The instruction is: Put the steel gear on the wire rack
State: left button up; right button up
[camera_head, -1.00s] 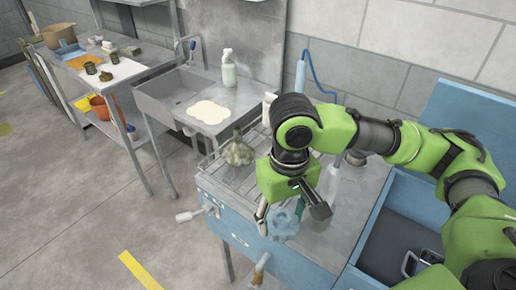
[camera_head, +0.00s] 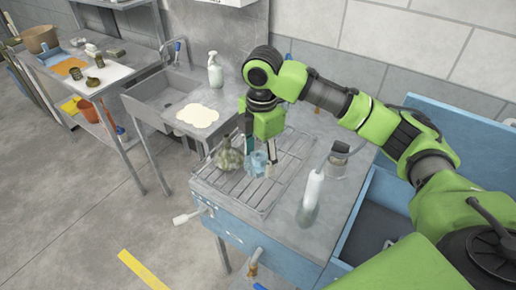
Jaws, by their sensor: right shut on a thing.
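The wire rack (camera_head: 275,186) lies on the top of the blue-sided bench. The steel gear (camera_head: 257,164) looks pale blue-grey and is between the fingers of my right gripper (camera_head: 260,152), at the rack's middle. My right gripper points down and is shut on the gear. I cannot tell whether the gear touches the wires or is just above them. My left gripper is not in view.
A crumpled grey-green lump (camera_head: 228,157) sits on the rack just left of the gear. A clear bottle-like thing (camera_head: 310,195) stands right of the rack, and a small jar (camera_head: 338,155) is behind it. The rack's right part is bare.

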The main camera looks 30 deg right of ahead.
jog(key=w+n, duration=0.1)
jog(key=d+r+n+p, duration=0.1)
jog(key=n, duration=0.1)
jog(key=w+d+n+p, duration=0.1)
jog(key=n, duration=0.1)
jog(key=shift+w+r, duration=0.3)
jog(key=f+n+p, duration=0.1)
jog(key=f, duration=0.2)
jog(key=d+f+n+p, duration=0.1)
jog(key=f, duration=0.2)
jog(key=w+f+n+p, duration=0.1)
jog(key=f+p, duration=0.1)
jog(key=f, duration=0.1)
jog(key=shift+d+n, duration=0.15)
jog(key=shift+n, duration=0.25)
jog(key=shift+w+f, duration=0.1)
jog(key=shift+f, duration=0.4)
jog(key=o, duration=1.8)
jog(key=shift+f, duration=0.15)
